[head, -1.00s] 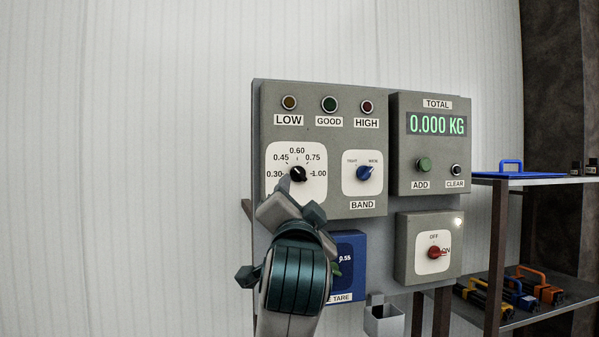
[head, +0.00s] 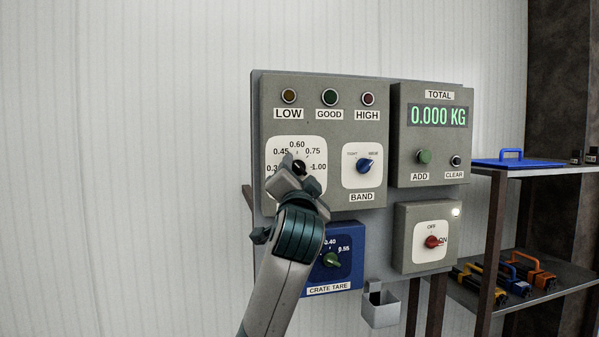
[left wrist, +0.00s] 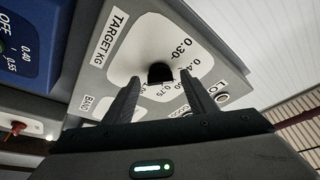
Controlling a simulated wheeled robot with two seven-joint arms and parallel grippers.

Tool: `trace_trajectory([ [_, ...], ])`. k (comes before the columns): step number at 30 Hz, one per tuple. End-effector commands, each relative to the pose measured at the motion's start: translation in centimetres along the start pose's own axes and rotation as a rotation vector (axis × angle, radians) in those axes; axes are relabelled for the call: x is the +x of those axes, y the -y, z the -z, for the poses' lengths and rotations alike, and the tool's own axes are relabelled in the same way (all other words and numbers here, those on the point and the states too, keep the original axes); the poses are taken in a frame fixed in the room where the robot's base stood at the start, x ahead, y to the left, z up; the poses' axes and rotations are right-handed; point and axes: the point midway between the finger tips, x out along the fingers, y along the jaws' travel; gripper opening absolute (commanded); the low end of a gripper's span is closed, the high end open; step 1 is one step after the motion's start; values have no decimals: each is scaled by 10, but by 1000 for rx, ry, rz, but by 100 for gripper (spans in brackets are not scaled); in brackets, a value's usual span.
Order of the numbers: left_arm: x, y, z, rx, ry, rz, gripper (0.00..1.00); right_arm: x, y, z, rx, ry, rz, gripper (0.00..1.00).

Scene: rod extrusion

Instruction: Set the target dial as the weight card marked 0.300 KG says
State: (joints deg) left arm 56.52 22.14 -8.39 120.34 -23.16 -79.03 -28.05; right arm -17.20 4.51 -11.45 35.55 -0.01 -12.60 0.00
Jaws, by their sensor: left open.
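The target dial is a black knob (head: 299,167) on a white plate marked 0.30 to 1.00, at the upper left of the panel. Its white pointer is too small to read surely. My left gripper (head: 296,172) is open in front of the dial and partly hides the plate's lower left and the 0.30 mark. In the left wrist view the knob (left wrist: 160,72) sits between the tips of my open left gripper (left wrist: 160,80), with a gap to each finger; the plate reads TARGET KG. The weight card is not in view. My right gripper is not in view.
The BAND knob (head: 365,166) is just right of the dial. The green CRATE TARE knob (head: 331,260) is below, close to my left arm. The TOTAL display (head: 438,116) reads 0.000 KG. A shelf (head: 540,172) stands right.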

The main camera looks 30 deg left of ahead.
Motion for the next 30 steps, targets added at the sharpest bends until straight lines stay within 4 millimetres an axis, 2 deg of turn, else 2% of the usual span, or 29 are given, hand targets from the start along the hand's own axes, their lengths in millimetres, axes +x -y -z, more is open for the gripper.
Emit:
trace_trajectory([
  [3, 0, 0, 0, 0, 0, 0, 52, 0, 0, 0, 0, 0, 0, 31],
  [8, 0, 0, 0, 0, 0, 0, 13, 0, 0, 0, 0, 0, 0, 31],
  [9, 0, 0, 0, 0, 0, 0, 10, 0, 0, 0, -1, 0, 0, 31],
  [20, -1, -3, -1, -32, -1, 11, 10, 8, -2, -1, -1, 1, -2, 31],
  [30, -2, -8, -3, -201, -1, 79, 10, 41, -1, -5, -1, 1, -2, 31],
])
